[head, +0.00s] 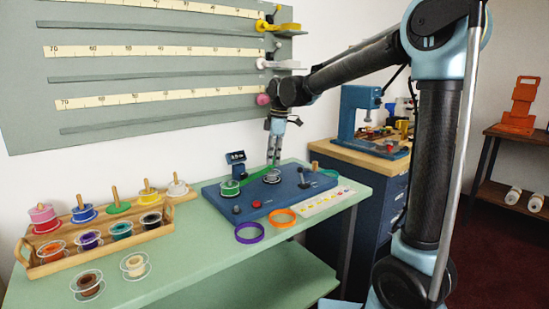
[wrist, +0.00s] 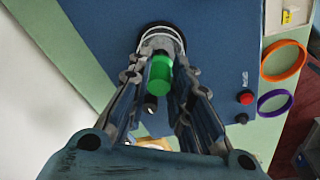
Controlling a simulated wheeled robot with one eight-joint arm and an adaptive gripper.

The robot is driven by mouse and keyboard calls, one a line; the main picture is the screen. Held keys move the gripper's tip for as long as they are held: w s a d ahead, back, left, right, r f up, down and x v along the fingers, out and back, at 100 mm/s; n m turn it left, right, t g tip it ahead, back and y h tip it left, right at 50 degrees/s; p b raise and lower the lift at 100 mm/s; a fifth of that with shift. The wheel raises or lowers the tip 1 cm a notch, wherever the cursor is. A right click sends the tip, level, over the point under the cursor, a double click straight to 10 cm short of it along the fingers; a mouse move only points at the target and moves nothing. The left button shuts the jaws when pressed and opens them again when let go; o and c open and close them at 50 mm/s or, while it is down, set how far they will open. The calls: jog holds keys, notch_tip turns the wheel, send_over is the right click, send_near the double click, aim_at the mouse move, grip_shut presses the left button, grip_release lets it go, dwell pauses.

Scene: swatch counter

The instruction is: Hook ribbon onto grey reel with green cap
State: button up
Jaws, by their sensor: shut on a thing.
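The blue winding board (head: 211,193) stands on the counter. A clear-rimmed spool with green (head: 229,187) sits at its left end. The grey reel (head: 272,177) stands near the board's middle, and its round rim shows in the wrist view (wrist: 163,33). A green ribbon (head: 255,173) stretches from the spool toward the reel. My gripper (head: 273,163) points down just above the reel. Its fingers are shut on a green piece (wrist: 160,75), which looks like the ribbon's end. I cannot tell whether it touches the reel. I cannot make out a separate green cap.
Purple (head: 249,233) and orange (head: 282,218) rings lie at the board's front edge. A wooden rack (head: 110,242) of spools stands at left, with two loose spools before it. A small display (head: 236,162) stands behind the board. A red button (head: 257,204) is on it.

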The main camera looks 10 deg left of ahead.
jog(key=shift+f, duration=1)
jog(key=o, duration=1)
jog(key=shift+r, duration=0.1)
jog(key=shift+r, duration=3.4)
